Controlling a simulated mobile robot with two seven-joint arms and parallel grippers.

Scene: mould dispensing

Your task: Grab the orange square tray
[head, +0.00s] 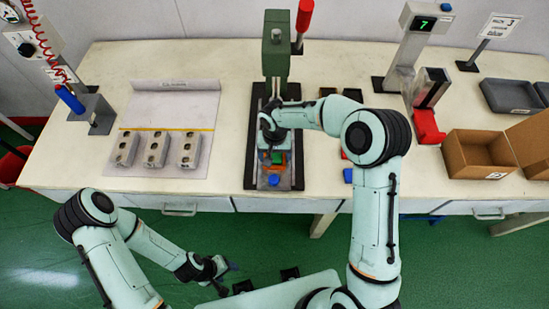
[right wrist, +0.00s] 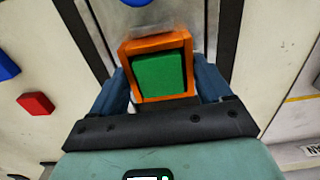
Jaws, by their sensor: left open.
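The orange square tray (right wrist: 156,42) holds a green square block (right wrist: 158,74). It lies between the two blue fingers of my right gripper (right wrist: 163,72) in the right wrist view. The fingers flank it closely, and I cannot tell whether both press on it. In the head view the tray (head: 265,158) shows small on the press base, just below my right wrist, which partly hides the gripper. My left gripper (head: 230,268) is open and empty, low in front of the table, away from the tray.
The green press column (head: 276,60) with a red handle (head: 304,15) stands behind the tray. A blue piece (head: 273,180) lies just in front of it. Grey moulds (head: 155,149) stand at left. A cardboard box (head: 478,152) and dark trays are at right.

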